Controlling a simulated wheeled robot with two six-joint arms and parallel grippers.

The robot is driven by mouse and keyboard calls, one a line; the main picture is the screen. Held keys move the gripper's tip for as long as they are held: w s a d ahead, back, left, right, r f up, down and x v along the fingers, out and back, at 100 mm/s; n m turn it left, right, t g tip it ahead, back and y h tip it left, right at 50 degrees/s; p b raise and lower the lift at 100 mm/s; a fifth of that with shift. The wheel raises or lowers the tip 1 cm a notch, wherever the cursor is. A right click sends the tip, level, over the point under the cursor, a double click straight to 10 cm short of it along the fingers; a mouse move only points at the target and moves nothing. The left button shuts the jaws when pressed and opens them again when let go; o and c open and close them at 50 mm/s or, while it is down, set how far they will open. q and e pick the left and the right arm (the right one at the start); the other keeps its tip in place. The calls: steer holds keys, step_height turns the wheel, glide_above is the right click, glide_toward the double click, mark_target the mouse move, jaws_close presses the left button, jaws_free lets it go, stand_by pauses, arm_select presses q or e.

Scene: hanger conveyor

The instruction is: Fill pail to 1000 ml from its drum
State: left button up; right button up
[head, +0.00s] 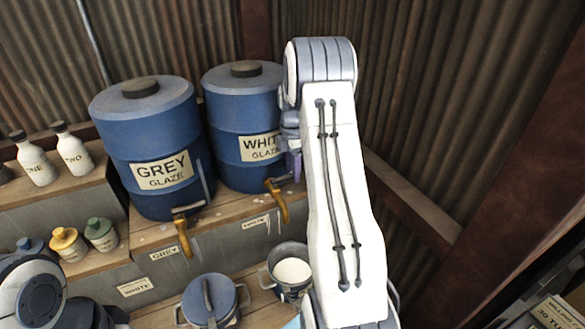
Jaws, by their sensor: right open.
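The blue drum labelled white glaze (222,112) stands on the wooden shelf, with a brass tap (279,199) at its lower front. An open grey metal pail (289,293) sits below that tap and holds white liquid; its level in ml cannot be read. My right arm rises in front of the pail's right side and the drum's right edge. My right gripper (291,150) is open beside the drum's right side, above the tap and partly hidden by the arm. My left arm shows at the lower left; its gripper is out of view.
A blue drum labelled grey glaze (150,130) with its own tap (183,235) stands left. A lidded pail (209,301) sits beside the open pail. Bottles (72,153) and small jars (102,235) stand on the left steps. Corrugated walls close the back and right.

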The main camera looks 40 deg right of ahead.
steer(key=shift+c, duration=0.3)
jaws_close()
steer(key=shift+r, duration=0.1)
stand_by(1.0)
